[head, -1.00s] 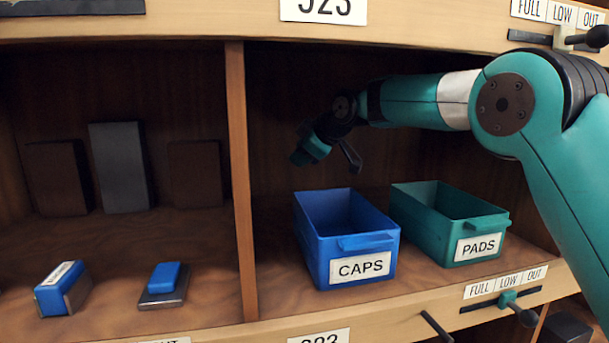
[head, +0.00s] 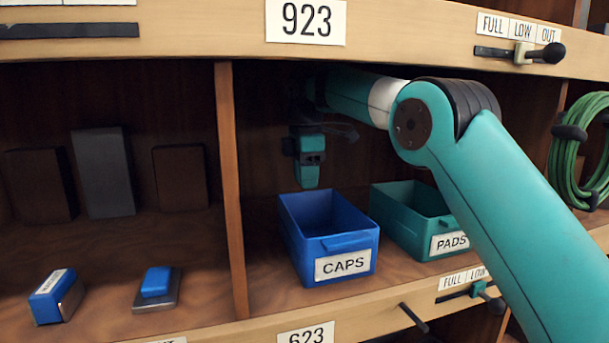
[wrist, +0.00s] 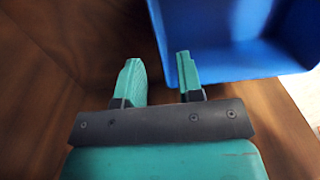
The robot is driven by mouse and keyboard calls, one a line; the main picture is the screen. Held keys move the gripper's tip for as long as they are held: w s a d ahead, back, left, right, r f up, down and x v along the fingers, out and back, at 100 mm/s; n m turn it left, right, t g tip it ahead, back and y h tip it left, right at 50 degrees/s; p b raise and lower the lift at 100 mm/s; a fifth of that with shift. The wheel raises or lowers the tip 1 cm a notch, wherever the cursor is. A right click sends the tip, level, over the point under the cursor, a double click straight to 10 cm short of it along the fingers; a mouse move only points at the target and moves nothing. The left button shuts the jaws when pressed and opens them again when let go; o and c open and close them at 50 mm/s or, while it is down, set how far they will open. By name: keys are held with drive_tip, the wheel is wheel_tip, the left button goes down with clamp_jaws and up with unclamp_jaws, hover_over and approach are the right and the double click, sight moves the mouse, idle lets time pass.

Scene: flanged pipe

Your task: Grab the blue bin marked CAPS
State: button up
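The blue bin (head: 345,268) marked CAPS stands upright on the wooden shelf, its open top up and its label and front tab facing out. It also shows in the wrist view (wrist: 240,62) at the top right. My gripper (head: 307,180) hangs pointing down above the back left part of the bin in the head view. In the wrist view its two teal fingers (wrist: 162,78) are apart with nothing between them. The right finger overlaps the bin's edge in the picture; I cannot tell whether it touches.
A teal bin (head: 415,225) marked PADS stands close at the right, partly behind my arm. A wooden divider (head: 232,190) rises at the left. The shelf above limits height. Small blue items (head: 157,283) lie in the left compartment.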

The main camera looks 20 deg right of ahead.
sight(306, 226)
wheel_tip(306, 226, down, 8)
drive_tip(key=b, duration=0.7)
drive_tip(key=shift+r, duration=0.2)
clamp_jaws()
